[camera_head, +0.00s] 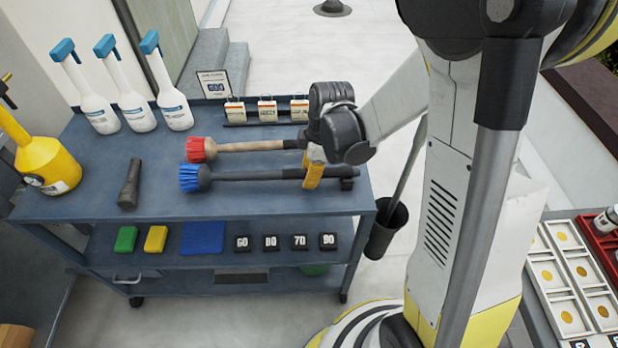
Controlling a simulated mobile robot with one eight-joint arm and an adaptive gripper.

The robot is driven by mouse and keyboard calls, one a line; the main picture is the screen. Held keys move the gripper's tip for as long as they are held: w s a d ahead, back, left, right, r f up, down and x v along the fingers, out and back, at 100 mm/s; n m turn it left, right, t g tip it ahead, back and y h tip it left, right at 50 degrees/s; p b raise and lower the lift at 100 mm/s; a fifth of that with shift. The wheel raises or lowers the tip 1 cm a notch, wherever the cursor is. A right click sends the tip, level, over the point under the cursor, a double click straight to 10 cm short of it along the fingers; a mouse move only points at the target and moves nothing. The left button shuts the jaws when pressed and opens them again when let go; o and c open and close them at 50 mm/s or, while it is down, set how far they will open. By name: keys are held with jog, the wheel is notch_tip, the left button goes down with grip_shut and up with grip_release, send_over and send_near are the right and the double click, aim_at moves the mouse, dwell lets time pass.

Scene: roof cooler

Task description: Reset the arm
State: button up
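My arm comes in from the right, and its wrist hangs over the right part of the blue-grey cart's top shelf (90,205). My gripper (313,172) is at its end, beside the handles of two brushes. The red-headed brush (250,146) lies with its wooden handle pointing right. The blue-headed brush (250,176) lies in front of it, and its dark handle passes the yellow part of my gripper. The fingertips are not clear, so I cannot tell whether they touch or hold a handle.
Three white bottles with blue caps (131,105), a yellow sprayer (45,160) and a dark torch-like object (130,185) stand or lie on the left. Small tagged boxes (267,109) line the back. The lower shelf holds sponges, a blue cloth (202,238) and numbered blocks. A dark bin (385,232) stands beside the cart.

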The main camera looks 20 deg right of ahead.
notch_tip(320, 180, up, 8)
jog(key=shift+s+r, duration=0.1)
jog(key=shift+r, duration=0.1)
jog(key=s+r+m+t+h, duration=0.1)
jog(key=s+r+m+t, duration=0.4)
jog(key=s+r+m, duration=0.4)
jog(key=s+m, duration=0.3)
jog(key=m, duration=0.2)
jog(key=shift+s+r+t+h, duration=0.3)
jog(key=shift+s+r+t, duration=0.05)
jog(key=shift+t, duration=0.05)
